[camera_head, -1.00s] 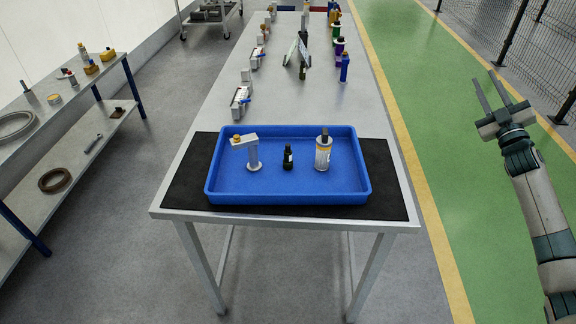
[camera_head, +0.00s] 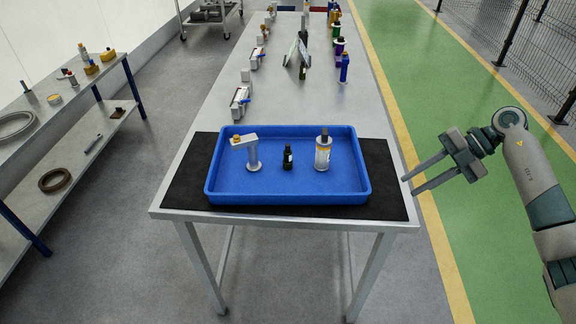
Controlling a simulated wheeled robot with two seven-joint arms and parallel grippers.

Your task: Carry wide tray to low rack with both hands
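The wide blue tray (camera_head: 290,198) lies flat on a black mat (camera_head: 183,190) at the near end of the long table. My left gripper is not in view. A two-level rack (camera_head: 82,130) stands at the left; I cannot tell whether it is the low rack.
The long table (camera_head: 290,103) holds several fittings and bottles farther back. The rack at left holds rings and small parts. A wheeled cart (camera_head: 208,18) stands at the back. A mesh fence (camera_head: 535,40) runs along the right. Grey floor between rack and table is clear.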

